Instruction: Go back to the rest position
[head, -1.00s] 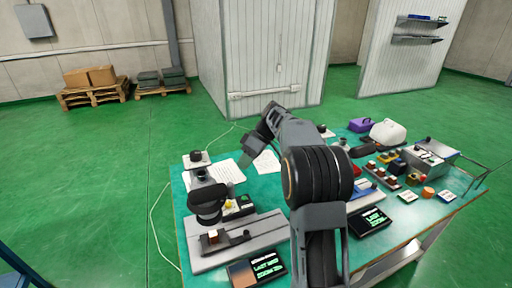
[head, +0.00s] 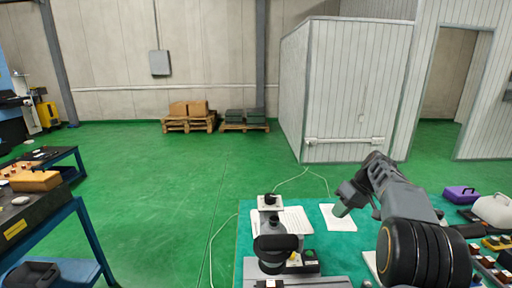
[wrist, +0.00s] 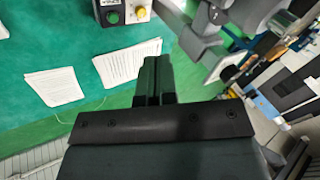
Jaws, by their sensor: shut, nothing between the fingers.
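My gripper (wrist: 153,68) shows in the wrist view with its two dark fingers together and nothing between them. In the head view my gripper (head: 341,209) is above the far part of the green-topped table (head: 226,270), over the paper sheets. My arm is folded at the right of the head view. No rest position is marked in the frames.
A microscope-like device (head: 276,242) stands on the table left of my arm. Paper sheets (wrist: 53,86) lie on the table. A purple box (head: 459,193) and white container (head: 494,209) are at right. A blue-framed bench (head: 85,235) stands left, with open green floor between.

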